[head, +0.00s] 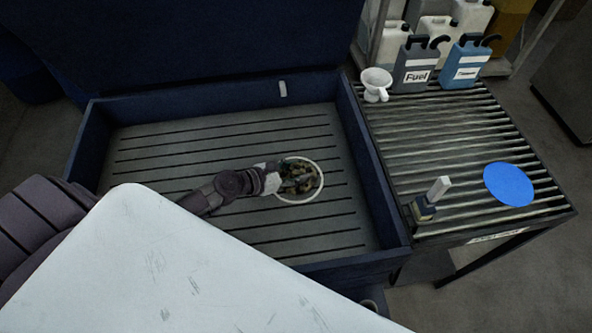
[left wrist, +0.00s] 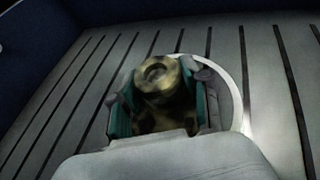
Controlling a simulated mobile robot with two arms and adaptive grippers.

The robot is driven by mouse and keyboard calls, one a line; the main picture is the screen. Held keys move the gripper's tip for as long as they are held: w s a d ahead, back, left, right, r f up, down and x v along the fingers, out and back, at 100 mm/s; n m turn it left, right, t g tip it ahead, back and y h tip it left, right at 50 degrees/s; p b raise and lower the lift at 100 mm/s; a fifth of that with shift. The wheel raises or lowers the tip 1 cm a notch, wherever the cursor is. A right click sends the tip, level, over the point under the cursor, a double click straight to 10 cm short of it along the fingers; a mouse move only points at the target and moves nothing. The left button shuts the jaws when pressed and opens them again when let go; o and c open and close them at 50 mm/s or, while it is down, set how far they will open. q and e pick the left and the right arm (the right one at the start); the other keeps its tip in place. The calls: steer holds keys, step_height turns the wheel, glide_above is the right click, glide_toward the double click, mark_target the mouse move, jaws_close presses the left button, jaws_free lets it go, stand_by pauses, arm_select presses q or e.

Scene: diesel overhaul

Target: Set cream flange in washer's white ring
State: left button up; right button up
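The washer (head: 88,150) is a dark blue open tub with a grey slatted floor. The white ring (head: 321,187) lies on that floor, right of its middle; its right side also shows in the left wrist view (left wrist: 238,95). The flange (left wrist: 160,82) looks mottled cream and brown, with a round hole on top. It is within the ring's outline. My left gripper (head: 297,178) reaches down over the ring, with its fingers on both sides of the flange. I cannot tell whether the teal pads press on it. The flange's base is hidden. My right gripper is not in view.
The washer's raised lid stands behind the tub. On the right, a ribbed table (head: 460,130) carries a white cup (head: 376,84), a blue disc (head: 508,184), a small dark block with a pale top (head: 428,205) and several jugs. A white panel covers the lower left foreground.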

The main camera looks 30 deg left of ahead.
arm_select(q)
steer(key=shift+o, duration=1.3)
steer(key=shift+r, duration=0.1)
steer(key=b+v, duration=0.1)
steer(key=v, duration=1)
steer(key=shift+s+d+b, duration=0.1)
steer(key=shift+b, duration=0.3)
steer(key=shift+s+a+r, duration=0.2)
steer(key=shift+s+a, duration=0.1)
steer(key=shift+s, duration=0.1)
